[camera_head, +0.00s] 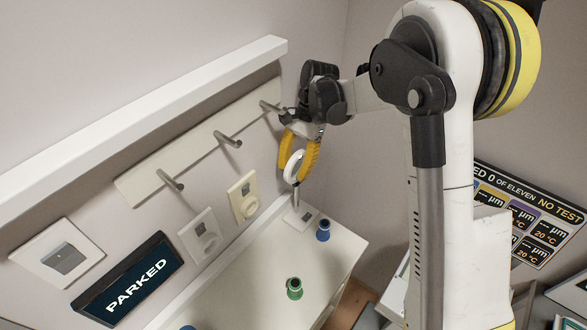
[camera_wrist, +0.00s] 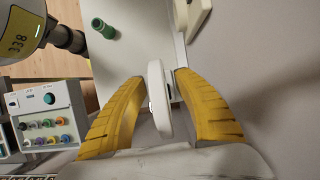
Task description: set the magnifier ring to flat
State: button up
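The magnifier ring (camera_head: 292,167) is a white ring on a thin post rising from a small white base (camera_head: 300,214) on the cabinet top. It stands upright, not flat. My gripper (camera_head: 297,170) has its two yellow fingers spread around the ring from above. In the wrist view the ring (camera_wrist: 157,92) is seen nearly edge-on between the fingertips of my gripper (camera_wrist: 160,78). The right fingertip is very near the ring; a small gap shows at the left one. I cannot tell whether either touches. The post is mostly hidden in the wrist view.
The white cabinet top (camera_head: 255,285) carries a blue knob-like piece (camera_head: 323,231) and a green one (camera_head: 294,288). Pegs (camera_head: 228,139) stick out from a wall rail close to my gripper. A PARKED sign (camera_head: 128,280) and wall switches are at left. Open air lies right of the cabinet.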

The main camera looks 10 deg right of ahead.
grip_shut()
jog(key=shift+s+d, duration=0.1)
jog(key=s+d+f+n+t+y+b, duration=0.2)
jog(key=t+y+b, duration=0.3)
jog(key=b, duration=0.8)
jog(key=s+d+f+n+t+y+b, duration=0.2)
jog(key=f+t+y+b, duration=0.2)
jog(key=y+b, duration=0.4)
jog(key=t+b, duration=0.1)
jog(key=b, duration=0.4)
jog(key=shift+s+d+f+n, duration=0.25)
jog(key=shift+d+f+n, duration=0.05)
jog(key=shift+f, duration=0.1)
jog(key=shift+y+b, duration=0.3)
